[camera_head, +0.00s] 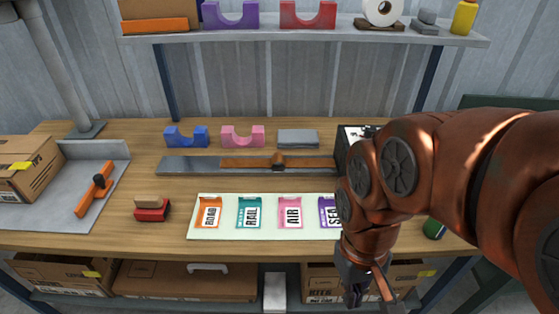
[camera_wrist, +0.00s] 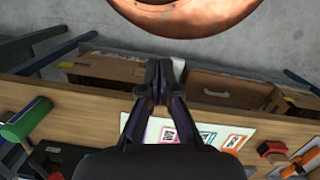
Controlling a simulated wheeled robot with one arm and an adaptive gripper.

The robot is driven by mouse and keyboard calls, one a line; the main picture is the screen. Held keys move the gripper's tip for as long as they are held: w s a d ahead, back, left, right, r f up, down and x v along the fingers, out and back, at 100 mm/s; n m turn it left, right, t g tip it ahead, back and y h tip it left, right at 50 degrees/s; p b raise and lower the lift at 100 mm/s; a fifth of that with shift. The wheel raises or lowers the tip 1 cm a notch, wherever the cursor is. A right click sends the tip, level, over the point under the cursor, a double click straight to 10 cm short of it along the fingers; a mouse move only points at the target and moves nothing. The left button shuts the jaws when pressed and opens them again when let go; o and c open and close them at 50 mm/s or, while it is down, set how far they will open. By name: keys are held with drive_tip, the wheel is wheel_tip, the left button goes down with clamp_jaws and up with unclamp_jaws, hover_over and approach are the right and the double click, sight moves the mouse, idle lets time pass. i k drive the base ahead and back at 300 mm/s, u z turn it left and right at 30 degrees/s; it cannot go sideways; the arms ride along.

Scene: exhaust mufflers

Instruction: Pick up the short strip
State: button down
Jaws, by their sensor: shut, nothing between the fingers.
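No piece is plainly marked as the short strip. A flat grey bar (camera_head: 190,166) lies across the middle of the workbench, with a brown strip-like piece (camera_head: 245,163) along its right part. A flat grey block (camera_head: 298,138) lies behind it; I cannot tell whether it is one plate or several strips. My gripper (camera_head: 362,295) points down near the bench's front edge, right of centre and well away from these pieces. In the wrist view my gripper (camera_wrist: 160,68) has its fingers together and nothing between them. My arm hides part of the bench's right side.
A pale mat (camera_head: 265,234) with ROAD, RAIL, AIR and SEA cards lies near the front of the workbench (camera_head: 100,235). Blue (camera_head: 186,137) and pink (camera_head: 242,136) cradles stand behind the bar. A red block (camera_head: 151,214) is left of the mat. Cardboard boxes (camera_head: 185,281) sit below.

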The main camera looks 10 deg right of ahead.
sight(226, 163)
drive_tip(key=u, duration=2.6)
drive_tip(key=k, duration=1.1)
drive_tip(key=z, duration=0.1)
